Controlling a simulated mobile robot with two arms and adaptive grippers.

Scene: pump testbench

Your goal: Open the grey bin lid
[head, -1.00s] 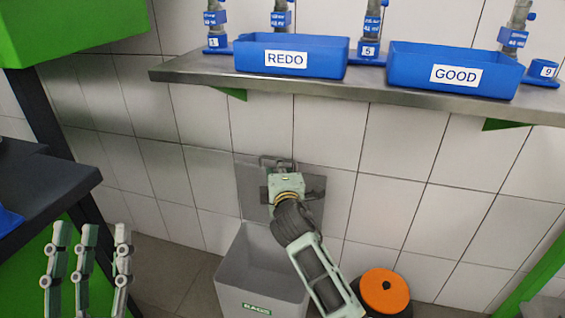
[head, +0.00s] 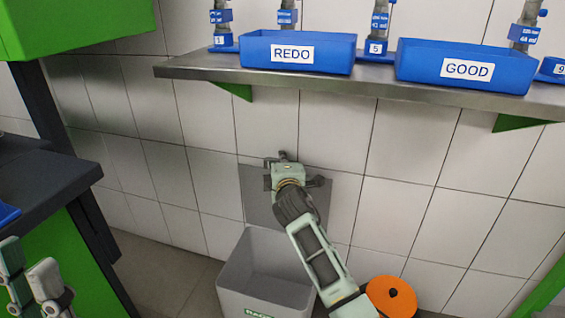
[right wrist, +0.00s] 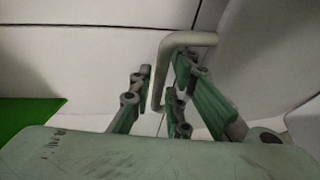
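The grey bin (head: 232,283) stands on the floor against the wall, with a green label on its front. Its grey lid (head: 258,208) is upright against the tiles, and the bin's inside shows. My right gripper (head: 293,172) is in front of the lid, its fingers spread. In the right wrist view, a light bent handle bar (right wrist: 158,85) passes between the fingers of my right gripper (right wrist: 163,75), with gaps beside it. My left gripper (head: 28,264) is at the lower left, partly cut off, with its fingers extended and nothing seen in them.
A metal shelf (head: 215,70) above holds the blue REDO bin (head: 330,57) and GOOD bin (head: 425,70), with pump parts between. An orange-topped round container (head: 391,297) stands right of the grey bin. A dark bench (head: 45,180) is at the left.

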